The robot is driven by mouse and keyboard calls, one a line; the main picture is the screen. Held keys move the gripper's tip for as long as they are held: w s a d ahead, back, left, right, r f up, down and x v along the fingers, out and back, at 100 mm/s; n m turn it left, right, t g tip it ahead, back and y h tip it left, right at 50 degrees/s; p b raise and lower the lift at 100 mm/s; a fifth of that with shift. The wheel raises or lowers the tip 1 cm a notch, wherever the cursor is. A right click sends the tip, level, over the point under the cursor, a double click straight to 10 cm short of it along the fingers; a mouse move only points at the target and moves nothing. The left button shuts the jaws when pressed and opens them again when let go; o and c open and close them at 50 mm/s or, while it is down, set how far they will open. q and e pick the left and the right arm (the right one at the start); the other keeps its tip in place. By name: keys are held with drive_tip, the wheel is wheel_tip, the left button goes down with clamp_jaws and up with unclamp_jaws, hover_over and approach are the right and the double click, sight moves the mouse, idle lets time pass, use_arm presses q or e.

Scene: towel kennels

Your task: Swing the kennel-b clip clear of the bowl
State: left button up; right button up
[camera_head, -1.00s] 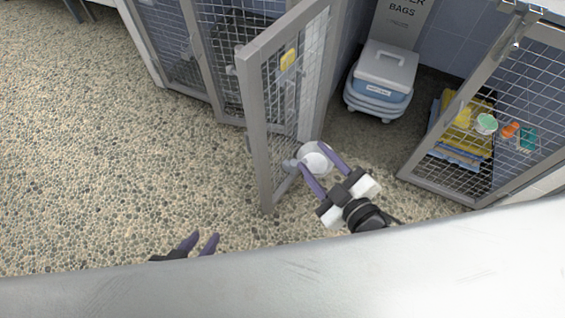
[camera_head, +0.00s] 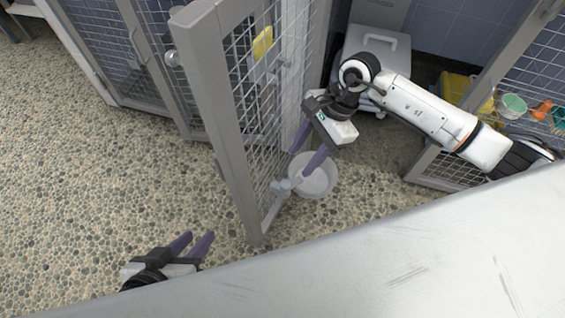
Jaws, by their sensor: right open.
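A white bowl (camera_head: 320,179) hangs low at the inner side of the open mesh kennel door (camera_head: 213,95). A small grey clip (camera_head: 281,187) shows at the bowl's left edge, by the door's mesh. I cannot tell whether it touches the bowl. My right gripper (camera_head: 296,165) is open, its two purple fingers pointing down left over the bowl and clip. One finger overlaps the bowl's upper edge in view; contact is unclear. My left gripper (camera_head: 200,236) is open and empty, low on the left, away from the door.
A yellow tag (camera_head: 262,42) hangs on the door. A lidded grey-blue bin (camera_head: 372,48) stands behind my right arm. Another mesh door (camera_head: 510,80) is at right, with a green cup (camera_head: 513,105) and towels behind it. Pebbled floor at left is clear.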

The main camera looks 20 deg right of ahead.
sight(287, 183)
drive_tip(key=x, duration=0.3)
drive_tip(key=b+x, duration=0.1)
drive_tip(key=x, duration=0.1)
drive_tip(key=b+x, duration=0.1)
drive_tip(key=x, duration=0.2)
drive_tip(key=shift+s+a+f, duration=0.25)
drive_tip(key=shift+s+f, duration=0.05)
drive_tip(key=shift+s, duration=0.05)
drive_tip(key=shift+a+f+b, duration=0.2)
drive_tip(key=shift+f+b, duration=0.2)
drive_tip(key=shift+f, duration=0.1)
use_arm(q)
drive_tip(key=shift+s+d+f+m+g+h, duration=0.1)
drive_tip(key=shift+d+m+g+h, duration=0.1)
drive_tip(key=shift+d, duration=0.2)
drive_tip(key=shift+d+f+m+g+h, duration=0.1)
drive_tip(key=shift+d+h, duration=0.1)
drive_tip(key=shift+d, duration=0.2)
use_arm(e)
drive_tip(key=c, duration=1)
drive_tip(key=shift+c, duration=0.2)
